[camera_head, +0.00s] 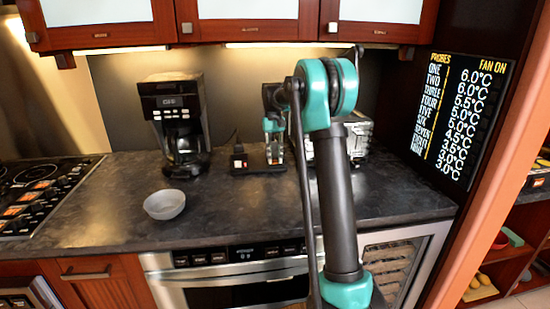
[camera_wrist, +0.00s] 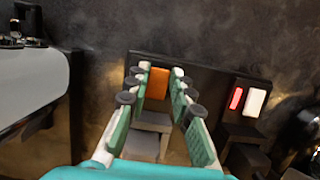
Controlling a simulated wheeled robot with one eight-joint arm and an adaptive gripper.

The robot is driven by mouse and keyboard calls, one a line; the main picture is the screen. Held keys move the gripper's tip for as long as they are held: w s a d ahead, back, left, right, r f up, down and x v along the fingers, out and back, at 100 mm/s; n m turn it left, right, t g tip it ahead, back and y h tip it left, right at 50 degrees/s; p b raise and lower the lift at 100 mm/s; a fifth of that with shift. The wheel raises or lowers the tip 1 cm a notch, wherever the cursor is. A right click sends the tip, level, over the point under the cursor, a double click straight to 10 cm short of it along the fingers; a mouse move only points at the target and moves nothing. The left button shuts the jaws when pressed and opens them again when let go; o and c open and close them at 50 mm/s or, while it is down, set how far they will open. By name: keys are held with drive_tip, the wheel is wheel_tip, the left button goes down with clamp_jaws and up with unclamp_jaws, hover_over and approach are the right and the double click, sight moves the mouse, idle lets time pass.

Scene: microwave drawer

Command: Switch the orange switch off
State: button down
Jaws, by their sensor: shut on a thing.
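The orange switch (camera_wrist: 157,83) stands on a dark panel (camera_wrist: 204,82) in the wrist view. My gripper (camera_wrist: 156,79) is shut on it, with one fingertip close on each side. The fingers stay apart by about the switch's width. In the head view my gripper (camera_head: 273,130) reaches down over the counter at the back, and I cannot make out the orange switch there. Whether the switch is on or off is not clear.
A lit red switch (camera_wrist: 237,98) and a white piece (camera_wrist: 255,102) sit right of the orange one. A coffee maker (camera_head: 177,120) and grey bowl (camera_head: 164,205) stand left on the counter. A toaster (camera_head: 358,135) is behind my arm.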

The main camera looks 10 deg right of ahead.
sight(274, 160)
drive_tip(key=c, duration=1.3)
unclamp_jaws()
drive_tip(key=v, duration=1.2)
